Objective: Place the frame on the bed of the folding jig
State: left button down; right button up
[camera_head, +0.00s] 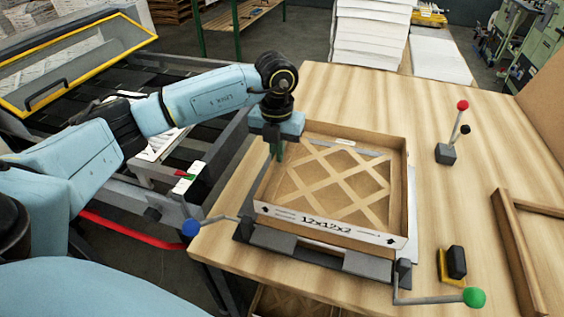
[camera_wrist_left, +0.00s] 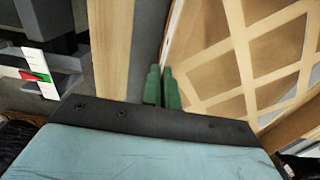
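The frame (camera_head: 330,225) is a shallow open cardboard tray with a diagonal lattice and "12x12x2" printed on its white front side. It lies level over the folding jig (camera_head: 275,240), covering most of its bed; I cannot tell whether it rests fully on it. The jig's grey front flaps and levers show around it. My left gripper (camera_head: 278,151) points down at the frame's left side wall. In the left wrist view, its green fingers (camera_wrist_left: 162,88) are close together with the wall's edge (camera_wrist_left: 174,45) running between them. My right gripper is out of view.
A blue-knobbed lever (camera_head: 191,228) and a green-knobbed lever (camera_head: 474,297) stick out at the jig's front corners. A red-knobbed lever (camera_head: 462,105) stands at the back right. A black-and-yellow block (camera_head: 456,262) and a wooden frame piece (camera_head: 512,245) lie right. The table between is clear.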

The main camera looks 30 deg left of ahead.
pick_arm(q)
notch_tip(320, 180, down, 4)
jog(key=shift+r, duration=0.15)
jog(key=shift+f, duration=0.2)
jog(key=c, duration=1.7)
grip_release()
